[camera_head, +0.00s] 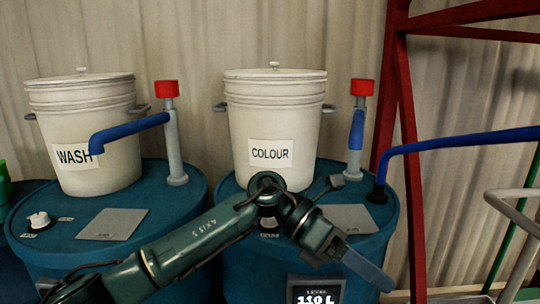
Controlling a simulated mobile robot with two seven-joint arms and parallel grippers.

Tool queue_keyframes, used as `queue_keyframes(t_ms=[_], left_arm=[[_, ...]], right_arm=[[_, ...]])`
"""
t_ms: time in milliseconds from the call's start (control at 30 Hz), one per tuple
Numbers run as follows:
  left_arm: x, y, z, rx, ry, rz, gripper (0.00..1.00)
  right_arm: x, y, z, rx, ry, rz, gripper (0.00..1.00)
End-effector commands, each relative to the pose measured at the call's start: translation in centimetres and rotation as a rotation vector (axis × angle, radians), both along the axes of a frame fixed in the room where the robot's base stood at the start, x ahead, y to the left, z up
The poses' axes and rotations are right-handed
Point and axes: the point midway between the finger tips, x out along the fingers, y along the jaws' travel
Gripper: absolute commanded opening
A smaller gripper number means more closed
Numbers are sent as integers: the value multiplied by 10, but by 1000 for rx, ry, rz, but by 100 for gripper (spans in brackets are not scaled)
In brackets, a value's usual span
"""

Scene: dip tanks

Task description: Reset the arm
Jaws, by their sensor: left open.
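My left arm comes in from the lower left, dark green, and bends in front of the right-hand teal tank (225,205). Its left gripper (368,268) points down and to the right, in front of that tank's right side. The gripper is open, and I see nothing held in it. The fingers overlap the tank in the picture; whether they touch it I cannot tell. My right gripper is not in view.
A white WASH bucket (85,115) stands on the left teal tank (185,205); a white COLOUR bucket (275,110) stands on the right one. Red-topped posts (172,145) (356,150) rise beside them. A blue pipe (450,141) and a red frame (408,150) stand at right.

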Motion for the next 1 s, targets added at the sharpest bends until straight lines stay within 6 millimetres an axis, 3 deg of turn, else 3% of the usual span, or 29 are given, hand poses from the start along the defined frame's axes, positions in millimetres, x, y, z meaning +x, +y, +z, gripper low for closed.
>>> queue_keyframes(t_ms=[100, 233, 367, 467, 567, 667, 767, 933, 967, 1000], left_arm=[[-11, -10, 12, -236, 311, 123, 55], [-1, -1, 22, -452, 661, 295, 55], [24, 29, 14, -627, 1023, 494, 55], [44, 62, -10, -735, 1305, 663, 55], [56, 100, -50, -820, 1588, 844, 55], [55, 142, -101, -882, 1867, 1032, 55], [37, 184, -159, -921, 2139, 1230, 55], [-25, 244, -244, -935, 2528, 1547, 55], [-37, 251, -254, 913, -2531, -1561, 55], [-52, 260, -266, 865, -2468, -1539, 55]], right_arm=[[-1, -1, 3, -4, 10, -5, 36], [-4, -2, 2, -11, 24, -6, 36], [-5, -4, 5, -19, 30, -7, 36], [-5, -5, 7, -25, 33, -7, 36], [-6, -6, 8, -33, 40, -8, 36], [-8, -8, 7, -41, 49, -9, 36], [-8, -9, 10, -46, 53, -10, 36], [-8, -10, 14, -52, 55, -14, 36], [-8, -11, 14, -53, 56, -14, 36], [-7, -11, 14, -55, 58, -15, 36]])
